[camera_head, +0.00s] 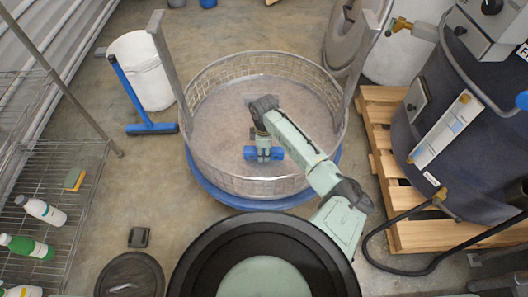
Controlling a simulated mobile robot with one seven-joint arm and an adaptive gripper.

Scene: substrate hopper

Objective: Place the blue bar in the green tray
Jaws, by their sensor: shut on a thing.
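The blue bar (277,154) is inside the round mesh-walled basket (208,80), toward its near side. My gripper (264,153) is shut on the bar near its middle, and blue shows on both sides of the fingers. I cannot tell whether the bar touches the basket floor or is held above it. My arm reaches over the near right rim. I do not see a green tray in this view.
Two grey posts (168,65) rise at the basket's sides. A blue squeegee (133,95) and a white bin (140,70) stand to the left. A wire shelf (85,155) with bottles is at far left. A dark tank (460,150) on a wooden pallet (385,135) fills the right.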

